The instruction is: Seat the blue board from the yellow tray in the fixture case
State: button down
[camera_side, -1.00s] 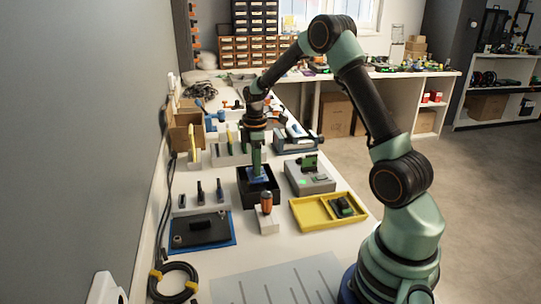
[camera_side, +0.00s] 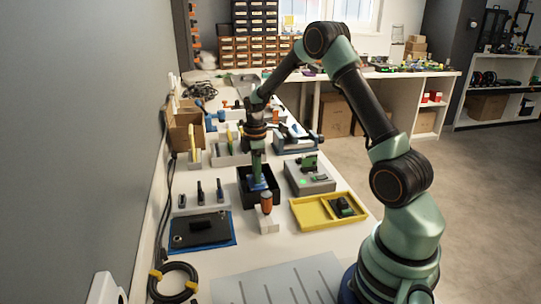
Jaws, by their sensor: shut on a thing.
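The black open-topped case (camera_side: 245,199) stands on the bench in the middle of the view. My gripper (camera_side: 257,181) points straight down into it. It is shut on the blue board (camera_side: 259,187), which shows as a small blue patch inside the case walls. The near wall and an orange-handled tool hide part of the board, so I cannot tell whether it touches the case floor. The yellow tray (camera_side: 308,215) lies to the right and nearer. Its left compartment is empty, and a dark green-and-black part (camera_side: 342,207) lies in its right one.
The orange-handled tool (camera_side: 266,202) stands in a white block just in front of the case. A grey device (camera_side: 312,179) with a green light is to the right. A blue mat (camera_side: 205,246) with a black plate lies front left. Small dark tools stand left of the case.

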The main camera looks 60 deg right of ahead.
jog(key=shift+f, duration=0.9)
jog(key=shift+c, duration=1.9)
grip_release()
jog(key=shift+f, duration=0.1)
notch_tip(320, 180, up, 11)
jog(key=shift+f, duration=0.1)
jog(key=shift+r, duration=0.7)
